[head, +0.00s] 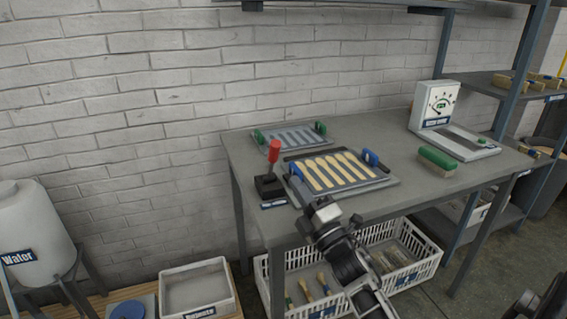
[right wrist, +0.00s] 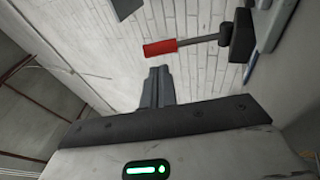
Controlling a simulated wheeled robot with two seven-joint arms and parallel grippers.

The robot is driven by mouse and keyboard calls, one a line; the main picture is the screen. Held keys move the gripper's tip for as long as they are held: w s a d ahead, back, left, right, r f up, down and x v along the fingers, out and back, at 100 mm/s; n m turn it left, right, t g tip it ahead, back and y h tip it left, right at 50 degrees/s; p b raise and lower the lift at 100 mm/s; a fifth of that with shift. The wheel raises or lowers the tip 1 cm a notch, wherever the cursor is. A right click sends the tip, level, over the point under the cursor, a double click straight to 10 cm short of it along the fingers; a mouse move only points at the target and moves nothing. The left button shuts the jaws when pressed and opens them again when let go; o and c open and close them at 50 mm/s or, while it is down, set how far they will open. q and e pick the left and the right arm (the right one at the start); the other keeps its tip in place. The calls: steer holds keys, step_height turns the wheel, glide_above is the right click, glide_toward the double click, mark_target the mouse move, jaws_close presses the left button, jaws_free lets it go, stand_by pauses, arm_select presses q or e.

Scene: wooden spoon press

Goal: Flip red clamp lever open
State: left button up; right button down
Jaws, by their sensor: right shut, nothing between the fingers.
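The clamp lever has a red handle (head: 274,150) that stands upright on a dark stem above a black base (head: 267,187) at the table's left front corner. In the right wrist view the red handle (right wrist: 160,47) lies just beyond my fingertips, and its grey stem runs right to the black base (right wrist: 242,36). My right gripper (head: 305,191) is over the front edge of the mould tray, to the right of the lever base. Its fingers (right wrist: 158,73) are together and empty, apart from the handle in the picture.
A mould tray (head: 387,181) with several wooden spoon blanks and blue handles is close by my right gripper. A tray with green handles (head: 262,136) lies behind. A brush (head: 437,161) and a gauge unit (head: 437,104) stand right. White crates (head: 425,271) are under the table.

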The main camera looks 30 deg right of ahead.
mark_target(277, 155)
steer(key=x, duration=0.5)
steer(key=shift+p, duration=0.3)
steer(key=shift+w+r, duration=0.3)
steer(key=shift+w, duration=0.4)
steer(key=shift+r, duration=0.1)
